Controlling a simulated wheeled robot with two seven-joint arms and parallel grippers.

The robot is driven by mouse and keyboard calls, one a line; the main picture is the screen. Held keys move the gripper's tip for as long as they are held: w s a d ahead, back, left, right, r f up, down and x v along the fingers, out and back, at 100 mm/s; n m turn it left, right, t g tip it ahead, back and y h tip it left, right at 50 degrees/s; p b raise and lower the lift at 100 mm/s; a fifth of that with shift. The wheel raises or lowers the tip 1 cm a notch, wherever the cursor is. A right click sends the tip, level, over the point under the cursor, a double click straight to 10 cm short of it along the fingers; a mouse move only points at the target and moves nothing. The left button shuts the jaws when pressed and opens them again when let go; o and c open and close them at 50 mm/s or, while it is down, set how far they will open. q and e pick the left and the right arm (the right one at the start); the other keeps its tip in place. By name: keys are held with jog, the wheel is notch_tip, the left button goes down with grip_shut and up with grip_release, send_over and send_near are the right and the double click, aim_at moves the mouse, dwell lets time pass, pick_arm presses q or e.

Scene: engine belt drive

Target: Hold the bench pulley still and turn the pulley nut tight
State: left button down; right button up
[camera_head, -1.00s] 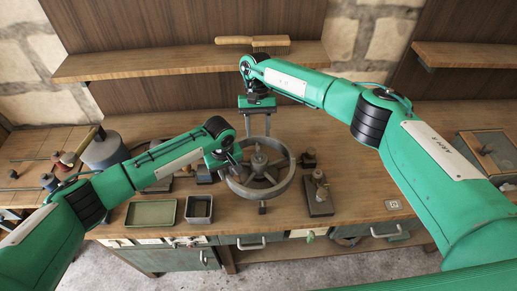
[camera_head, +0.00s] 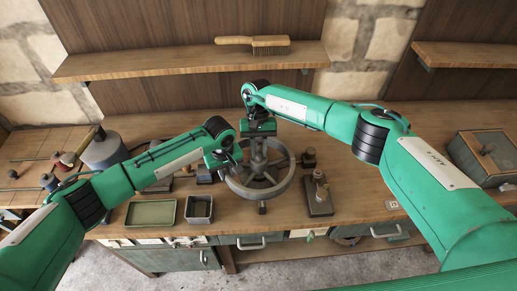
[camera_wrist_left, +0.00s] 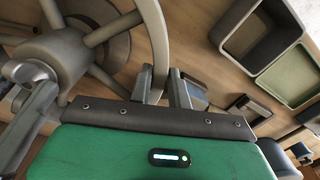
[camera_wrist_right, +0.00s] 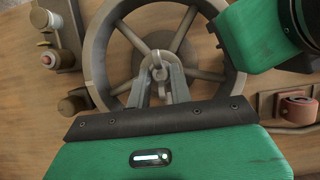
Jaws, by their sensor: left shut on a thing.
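The bench pulley (camera_head: 290,180) is a grey spoked wheel lying flat above the bench, with a post at its hub. My left gripper (camera_head: 231,160) is shut on the pulley's left rim; in the left wrist view the rim (camera_wrist_left: 157,35) passes between its fingers. My right gripper (camera_head: 258,145) points down over the hub. In the right wrist view its fingers (camera_wrist_right: 161,78) stand apart on either side of the small light pulley nut (camera_wrist_right: 158,72) on the post. Contact with the nut cannot be told. In the head view the right gripper largely covers the nut.
A green tray (camera_head: 151,225) and a grey bin (camera_head: 199,219) stand left of the pulley near the front edge. A block with a post (camera_head: 319,195) stands close on the right. A brush (camera_head: 252,44) lies on the shelf. A box (camera_head: 483,158) is far right.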

pick_arm(q)
jog(key=shift+d, duration=0.25)
pick_arm(e)
jog(key=shift+m, duration=0.3)
grip_shut()
jog(key=m, duration=0.2)
jog(key=m+y, duration=0.1)
jog(key=shift+m+t+y, duration=0.3)
jog(key=shift+m, duration=0.1)
jog(key=m, duration=0.2)
jog(key=m+y, duration=0.1)
jog(key=m, duration=0.1)
jog(key=shift+s+d+m+t+y, duration=0.15)
jog(key=shift+m+t+y, duration=0.15)
jog(key=shift+t, duration=0.1)
pick_arm(q)
jog(key=shift+d+r, duration=0.1)
pick_arm(e)
jog(key=m+t, duration=0.1)
jog(key=m, duration=0.1)
jog(key=m+y, duration=0.1)
jog(key=m, duration=0.2)
jog(key=shift+s+r+t, duration=0.1)
jog(key=shift+s+t, duration=0.1)
jog(key=shift+t, duration=0.2)
jog(key=shift+s+m+t, duration=0.1)
jog(key=shift+m+t, duration=0.6)
jog(key=shift+m, duration=1.3)
